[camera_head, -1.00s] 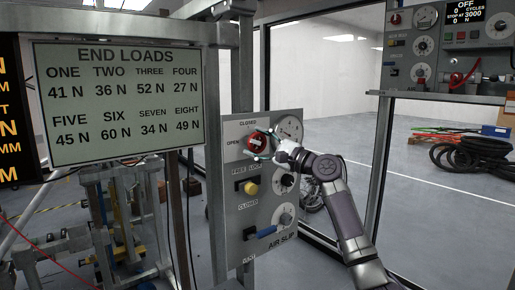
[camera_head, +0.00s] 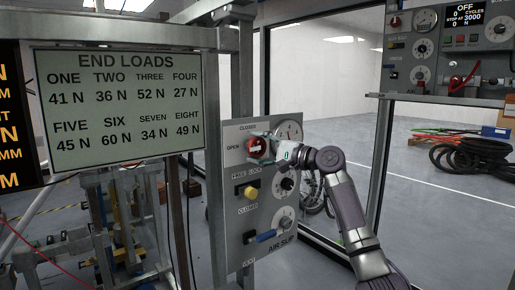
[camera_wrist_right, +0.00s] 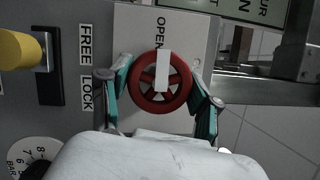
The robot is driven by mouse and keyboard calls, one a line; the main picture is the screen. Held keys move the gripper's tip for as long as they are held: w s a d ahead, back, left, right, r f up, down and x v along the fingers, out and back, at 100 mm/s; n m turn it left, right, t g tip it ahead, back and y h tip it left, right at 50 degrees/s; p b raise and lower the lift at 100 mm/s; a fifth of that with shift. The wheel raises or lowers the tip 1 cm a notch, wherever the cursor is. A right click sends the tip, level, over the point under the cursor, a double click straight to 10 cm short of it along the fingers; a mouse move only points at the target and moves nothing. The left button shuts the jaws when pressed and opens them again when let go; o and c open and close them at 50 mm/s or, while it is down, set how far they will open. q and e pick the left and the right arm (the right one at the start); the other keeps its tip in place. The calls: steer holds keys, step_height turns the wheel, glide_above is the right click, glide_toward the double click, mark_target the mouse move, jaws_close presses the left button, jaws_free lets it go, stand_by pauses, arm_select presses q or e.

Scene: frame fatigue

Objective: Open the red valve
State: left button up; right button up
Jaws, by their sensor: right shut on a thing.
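The red valve (camera_head: 257,148) is a small round handwheel with a white bar, at the top of a grey control panel between the words OPEN and CLOSED. In the right wrist view the valve (camera_wrist_right: 160,84) shows red spokes, with the white bar pointing at the word OPEN. My right gripper (camera_head: 272,150) is at the valve. In the wrist view its two teal-padded fingers (camera_wrist_right: 160,92) stand on either side of the wheel and are shut on its rim. My left gripper is not in view.
An END LOADS board (camera_head: 115,105) hangs at left beside a metal frame. A second panel (camera_head: 450,60) and black hoses (camera_head: 470,158) are at right.

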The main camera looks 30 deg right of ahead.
steer(key=o, duration=1.1)
steer(key=shift+o, duration=0.2)
steer(key=r+v, duration=0.1)
steer(key=v, duration=1.1)
steer(key=shift+f, duration=0.5)
steer(key=shift+a, duration=0.1)
